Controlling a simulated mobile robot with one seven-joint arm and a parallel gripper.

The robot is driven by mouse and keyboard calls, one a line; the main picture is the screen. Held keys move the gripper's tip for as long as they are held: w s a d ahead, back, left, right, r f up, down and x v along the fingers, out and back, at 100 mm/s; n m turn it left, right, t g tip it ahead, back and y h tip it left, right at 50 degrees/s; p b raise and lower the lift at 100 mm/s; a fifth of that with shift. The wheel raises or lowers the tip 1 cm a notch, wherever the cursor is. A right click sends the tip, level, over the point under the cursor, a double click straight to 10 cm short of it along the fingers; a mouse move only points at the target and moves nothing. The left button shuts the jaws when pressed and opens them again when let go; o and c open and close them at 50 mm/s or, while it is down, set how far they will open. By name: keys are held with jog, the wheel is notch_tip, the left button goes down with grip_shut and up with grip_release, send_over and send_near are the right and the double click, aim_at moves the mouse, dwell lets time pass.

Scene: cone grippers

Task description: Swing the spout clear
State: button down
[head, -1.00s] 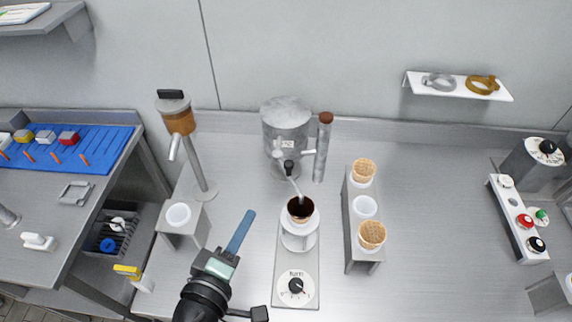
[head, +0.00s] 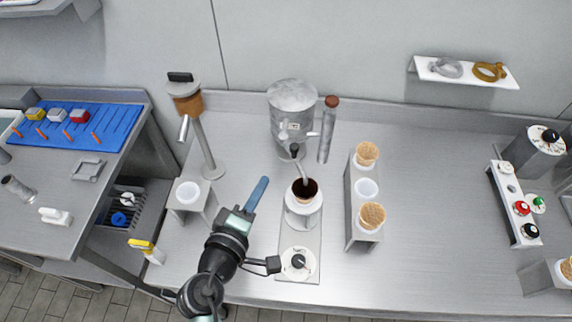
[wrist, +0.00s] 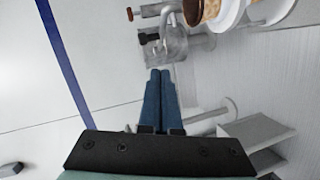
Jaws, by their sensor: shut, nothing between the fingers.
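The spout (head: 302,170) is a thin pale tube that comes from the front of a grey metal tank (head: 291,100). A black knob (head: 295,151) sits at its tank end. Its tip is over a waffle cone with dark contents (head: 305,189), held in a white round holder (head: 303,215). My gripper (head: 265,180) is shut and empty, its blue fingers side by side, left of the holder and apart from the spout.
A brown-topped dispenser (head: 187,103) on a post stands left, above a stand with a white cup (head: 188,193). A stand with cones (head: 350,235) is right of the holder. A red-capped tube (head: 328,135) stands beside the tank.

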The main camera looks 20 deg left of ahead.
send_near(291, 155)
jog(key=w+a, duration=0.2)
jog(key=shift+w+d+f+p, duration=0.25)
jog(key=shift+w+d+p, duration=0.25)
jog(key=shift+w, duration=0.1)
jog(key=shift+w+d+f+p, duration=0.2)
jog(key=shift+w+d+p, duration=0.25)
jog(key=shift+w, duration=0.15)
jog(key=shift+w+d+f, duration=0.2)
jog(key=shift+w+f, duration=0.05)
jog(key=shift+w, duration=0.05)
jog(key=shift+w, duration=0.1)
